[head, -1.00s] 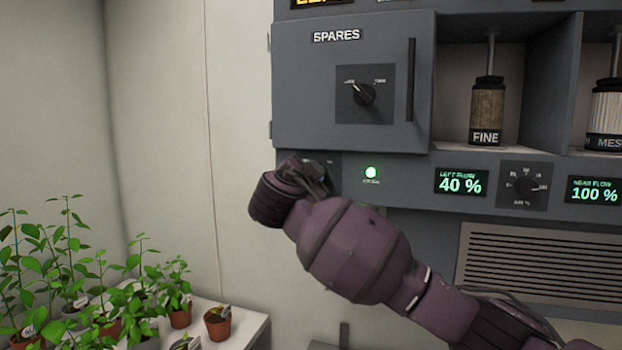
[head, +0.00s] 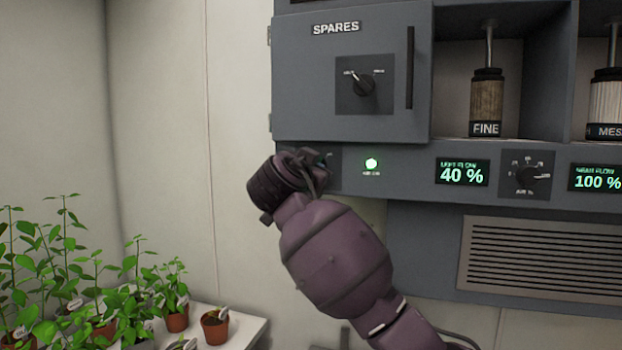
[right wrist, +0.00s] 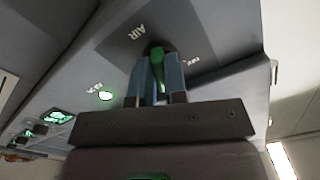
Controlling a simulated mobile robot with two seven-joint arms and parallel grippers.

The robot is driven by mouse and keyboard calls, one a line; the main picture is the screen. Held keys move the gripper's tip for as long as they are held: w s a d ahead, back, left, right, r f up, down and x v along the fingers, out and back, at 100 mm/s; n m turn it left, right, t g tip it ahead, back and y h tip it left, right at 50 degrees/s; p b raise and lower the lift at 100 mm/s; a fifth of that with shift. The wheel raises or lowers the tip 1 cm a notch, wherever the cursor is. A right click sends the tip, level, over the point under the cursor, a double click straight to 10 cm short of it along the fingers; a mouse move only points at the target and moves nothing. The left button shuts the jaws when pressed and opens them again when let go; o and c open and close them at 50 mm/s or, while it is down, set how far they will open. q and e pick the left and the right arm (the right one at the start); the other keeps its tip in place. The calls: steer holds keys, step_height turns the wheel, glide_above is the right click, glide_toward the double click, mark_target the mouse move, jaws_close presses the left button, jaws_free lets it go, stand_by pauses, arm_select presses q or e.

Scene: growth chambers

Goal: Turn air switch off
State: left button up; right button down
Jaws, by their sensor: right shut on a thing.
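The air switch is a green handle (right wrist: 157,60) on a dark plate marked AIR (right wrist: 120,30) in the right wrist view. My right gripper (right wrist: 158,88) is shut on the handle, with a blue-grey finger on each side of it. In the head view my right gripper (head: 318,163) is at the switch plate below the SPARES door, and my wrist hides most of the switch. A green lamp (head: 371,164) just right of the switch is lit; it also glows in the right wrist view (right wrist: 105,95). My left gripper is not in view.
The SPARES door (head: 310,95), with its own knob (head: 363,86) and a bar handle (head: 410,68), stands above my gripper. Potted plants (head: 90,290) stand on a bench at lower left.

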arm_select(q)
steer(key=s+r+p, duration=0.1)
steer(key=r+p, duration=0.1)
steer(key=p, duration=0.2)
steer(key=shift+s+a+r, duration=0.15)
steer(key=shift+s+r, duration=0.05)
arm_select(e)
steer(key=n, duration=1.3)
steer(key=shift+d+n, duration=0.3)
steer(key=shift+n, duration=0.1)
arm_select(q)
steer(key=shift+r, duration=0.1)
arm_select(e)
steer(key=c, duration=1.2)
jaws_free()
steer(key=shift+o, duration=0.3)
steer(key=shift+s, duration=0.1)
arm_select(q)
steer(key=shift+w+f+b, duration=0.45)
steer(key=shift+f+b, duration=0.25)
steer(key=shift+b, duration=0.4)
arm_select(e)
steer(key=v, duration=1)
steer(key=shift+s+a, duration=0.15)
steer(key=shift+s, duration=0.25)
